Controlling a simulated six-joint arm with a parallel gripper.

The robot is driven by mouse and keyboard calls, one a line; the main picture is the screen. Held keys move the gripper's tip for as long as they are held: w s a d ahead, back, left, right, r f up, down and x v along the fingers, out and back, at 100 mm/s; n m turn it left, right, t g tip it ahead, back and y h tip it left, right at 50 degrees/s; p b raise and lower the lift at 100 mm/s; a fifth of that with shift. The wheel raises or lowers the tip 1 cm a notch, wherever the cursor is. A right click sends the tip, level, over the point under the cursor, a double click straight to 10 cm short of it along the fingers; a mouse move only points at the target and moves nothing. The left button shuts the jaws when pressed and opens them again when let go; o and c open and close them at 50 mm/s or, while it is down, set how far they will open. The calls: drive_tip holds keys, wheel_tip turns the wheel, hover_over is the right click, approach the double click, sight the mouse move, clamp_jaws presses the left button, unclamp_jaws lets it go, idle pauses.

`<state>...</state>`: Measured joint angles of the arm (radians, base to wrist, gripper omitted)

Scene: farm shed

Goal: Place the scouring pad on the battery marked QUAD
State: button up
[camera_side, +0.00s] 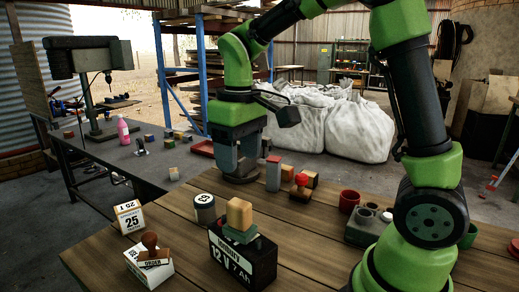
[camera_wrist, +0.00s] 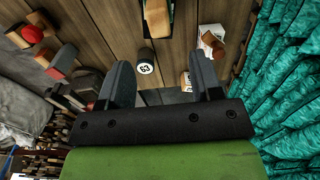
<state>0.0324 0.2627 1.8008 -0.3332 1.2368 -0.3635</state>
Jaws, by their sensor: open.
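A black battery (camera_side: 243,262) stands on the plank table in the side view, with large "12V 7Ah" lettering. Its upper label line is too small to read surely. A flat green pad (camera_side: 252,239), which looks like the scouring pad, lies on its top with a tan block (camera_side: 239,213) on the pad. The tan block also shows at the top of the wrist view (camera_wrist: 157,17). My gripper (camera_side: 240,178) is open and points down behind the battery, apart from it. In the wrist view its fingers (camera_wrist: 160,75) are spread, with nothing held between them.
A grey numbered canister (camera_side: 204,208), a calendar block (camera_side: 129,217) and a stamp on an order box (camera_side: 150,258) stand left of the battery. Bare planks lie between.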

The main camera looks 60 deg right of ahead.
drive_tip(key=s+a+r+m+t+y, duration=0.1)
drive_tip(key=s+r+m+t, duration=0.1)
drive_tip(key=s, duration=0.5)
drive_tip(key=s+a+r+m+t, duration=0.1)
drive_tip(key=s+a+r+t, duration=0.1)
drive_tip(key=s+r+t, duration=0.2)
drive_tip(key=s, duration=0.3)
drive_tip(key=shift+a+m+t+y, duration=0.25)
drive_tip(key=shift+m+t+y, duration=0.15)
